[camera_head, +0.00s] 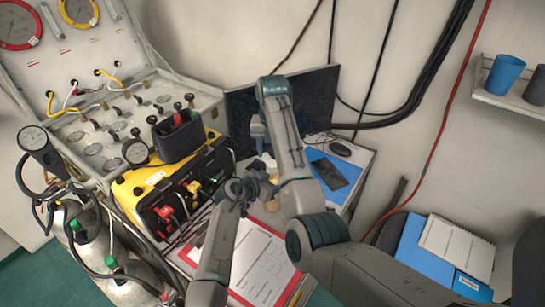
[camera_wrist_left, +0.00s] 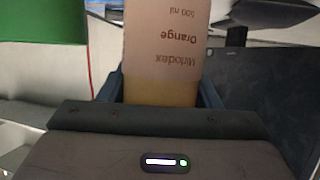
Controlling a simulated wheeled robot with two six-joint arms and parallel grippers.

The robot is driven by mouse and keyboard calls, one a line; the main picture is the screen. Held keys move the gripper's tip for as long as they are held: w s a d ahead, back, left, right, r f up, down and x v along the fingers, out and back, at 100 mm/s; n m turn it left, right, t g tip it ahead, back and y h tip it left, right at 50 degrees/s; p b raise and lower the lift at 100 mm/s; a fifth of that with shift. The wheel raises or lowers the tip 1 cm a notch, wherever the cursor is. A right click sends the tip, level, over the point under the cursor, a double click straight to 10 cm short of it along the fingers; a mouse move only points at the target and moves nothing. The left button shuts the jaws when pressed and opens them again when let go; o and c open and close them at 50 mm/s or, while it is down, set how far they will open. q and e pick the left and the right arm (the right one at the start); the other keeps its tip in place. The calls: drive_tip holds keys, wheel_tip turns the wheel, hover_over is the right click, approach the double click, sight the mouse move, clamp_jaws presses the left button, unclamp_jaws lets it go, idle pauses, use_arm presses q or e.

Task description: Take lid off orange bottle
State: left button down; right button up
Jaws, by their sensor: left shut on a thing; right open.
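The orange bottle (camera_wrist_left: 160,60) fills the middle of the left wrist view, between the two fingers of my left gripper (camera_wrist_left: 160,95). Its pale label reads "Orange" and "500 ml" upside down, with an orange-yellow band below. In the head view the bottle (camera_head: 273,177) is small and mostly covered by my arms, over the desk. A pale spot at its top may be the lid, but I cannot make it out clearly. My right gripper (camera_head: 260,142) is open just above and behind the bottle, partly hidden by its own arm. I cannot tell if it touches the lid.
A yellow-black case (camera_head: 150,184) and an open valve panel (camera_head: 120,115) stand left of the desk. A clipboard (camera_head: 262,270) lies in front, a blue folder (camera_head: 325,165) and mouse (camera_head: 340,148) at right. A dark screen (camera_head: 310,100) stands behind.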

use_arm(q)
drive_tip(key=shift+c, duration=1.9)
unclamp_jaws()
